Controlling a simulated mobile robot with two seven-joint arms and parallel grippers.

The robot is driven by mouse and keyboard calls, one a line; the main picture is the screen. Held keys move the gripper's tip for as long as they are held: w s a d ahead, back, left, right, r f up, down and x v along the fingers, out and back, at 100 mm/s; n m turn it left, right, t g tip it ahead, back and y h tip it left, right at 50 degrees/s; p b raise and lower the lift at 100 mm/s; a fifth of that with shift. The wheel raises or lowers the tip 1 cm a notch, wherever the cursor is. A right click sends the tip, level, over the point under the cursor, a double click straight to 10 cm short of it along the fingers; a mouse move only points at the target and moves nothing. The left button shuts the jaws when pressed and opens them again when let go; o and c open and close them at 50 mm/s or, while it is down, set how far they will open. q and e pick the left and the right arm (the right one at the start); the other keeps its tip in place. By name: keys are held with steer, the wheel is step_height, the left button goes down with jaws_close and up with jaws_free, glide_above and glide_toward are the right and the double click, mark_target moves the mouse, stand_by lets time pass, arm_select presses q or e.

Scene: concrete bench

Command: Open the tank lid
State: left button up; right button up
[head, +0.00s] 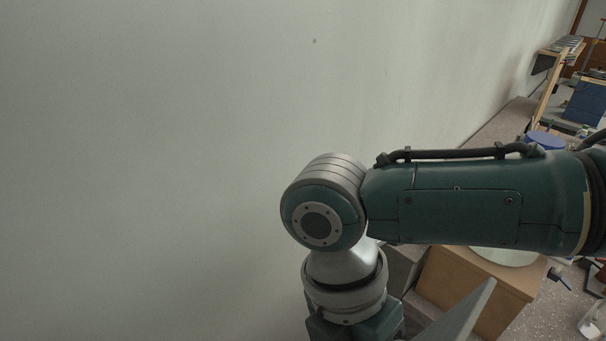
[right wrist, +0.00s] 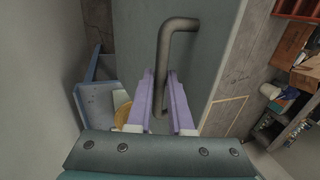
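In the right wrist view a dark bent bar handle (right wrist: 178,24) stands out from a flat grey-green panel (right wrist: 225,48), which looks like the tank lid. My right gripper (right wrist: 161,73) has its two lavender fingers on either side of the lower stretch of this handle. The bar lies between them, with little gap at the tips; whether both fingers press on it I cannot tell. In the head view my right arm comes in from the right and hides most of the area below, with its gripper out of sight. My left gripper is in neither view.
A pale wall (head: 150,150) fills the left of the head view, close to my right arm. A tilted grey panel edge (head: 462,312) and a brown box (head: 478,285) show below the arm. A blue round-topped container (head: 545,140) and shelving stand at the far right.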

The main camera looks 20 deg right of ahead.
steer(key=o, duration=0.4)
steer(key=shift+r, duration=0.1)
steer(key=b+v, duration=0.2)
steer(key=v, duration=0.7)
steer(key=shift+r, duration=0.35)
steer(key=shift+w+a, duration=0.1)
